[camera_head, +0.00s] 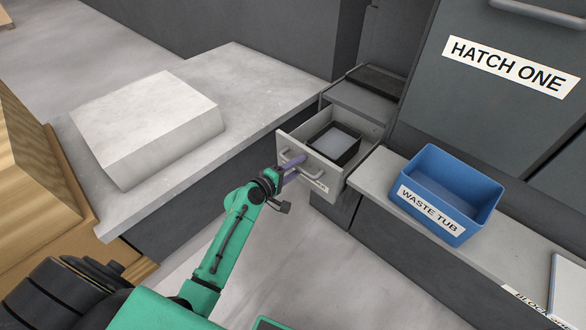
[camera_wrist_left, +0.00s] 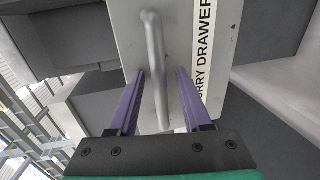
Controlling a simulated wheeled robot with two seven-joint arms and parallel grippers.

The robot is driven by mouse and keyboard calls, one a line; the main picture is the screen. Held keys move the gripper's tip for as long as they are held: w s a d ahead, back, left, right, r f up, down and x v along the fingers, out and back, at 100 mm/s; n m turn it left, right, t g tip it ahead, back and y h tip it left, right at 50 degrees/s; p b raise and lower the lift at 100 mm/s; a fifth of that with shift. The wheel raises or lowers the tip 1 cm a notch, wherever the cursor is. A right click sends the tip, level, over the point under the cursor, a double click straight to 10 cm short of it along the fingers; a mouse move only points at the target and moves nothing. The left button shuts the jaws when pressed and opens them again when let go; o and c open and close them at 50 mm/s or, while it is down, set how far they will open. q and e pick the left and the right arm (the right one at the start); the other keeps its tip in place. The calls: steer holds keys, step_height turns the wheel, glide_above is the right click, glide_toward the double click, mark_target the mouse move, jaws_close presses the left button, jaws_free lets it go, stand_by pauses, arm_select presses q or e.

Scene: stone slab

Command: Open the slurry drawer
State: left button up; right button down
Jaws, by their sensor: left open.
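The slurry drawer (camera_head: 355,147) stands pulled out from its grey cabinet, with a dark-rimmed tray (camera_head: 335,142) inside. Its front also shows in the left wrist view (camera_wrist_left: 222,25), with the label partly hidden. The grey bar handle (camera_wrist_left: 155,60) runs between the two purple fingers of my left gripper (camera_wrist_left: 160,85). The fingers are apart, one on each side of the bar, and the gripper is open. In the head view my left gripper (camera_head: 292,168) is at the drawer front. My right gripper is not in view.
A blue waste tub (camera_head: 440,190) stands on the grey ledge (camera_head: 375,178) right of the drawer. A pale stone block (camera_head: 145,125) lies on the counter (camera_head: 250,80) at the left. Hatch one (camera_head: 500,90) is behind the tub. The floor before the drawer is clear.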

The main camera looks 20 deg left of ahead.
arm_select(q)
steer(key=v, duration=1.4)
steer(key=shift+s+b, duration=0.3)
steer(key=shift+b, duration=0.1)
steer(key=shift+a+f, duration=0.1)
steer(key=s+a+f+m+g+y+p, duration=0.15)
steer(key=s+f, duration=0.25)
steer(key=f, duration=0.4)
steer(key=s+a+f+m+g+y+p, duration=0.1)
steer(key=s+f+m+g+p, duration=0.2)
steer(key=f, duration=0.5)
steer(key=s+a+f+m+g+y+p, duration=0.1)
steer(key=s+f+g+y+p, duration=0.15)
steer(key=s+f, duration=0.4)
steer(key=s+f+m+g+p, duration=0.2)
steer(key=s+f+m, duration=0.3)
steer(key=s, duration=0.4)
steer(key=s+d+f+m+g+p, duration=0.1)
steer(key=s+f+m+g, duration=0.3)
steer(key=s, duration=0.5)
steer(key=shift+d+f+m+y+p, duration=0.2)
steer(key=shift+f+m+y+p, duration=0.25)
steer(key=shift+m+p, duration=0.3)
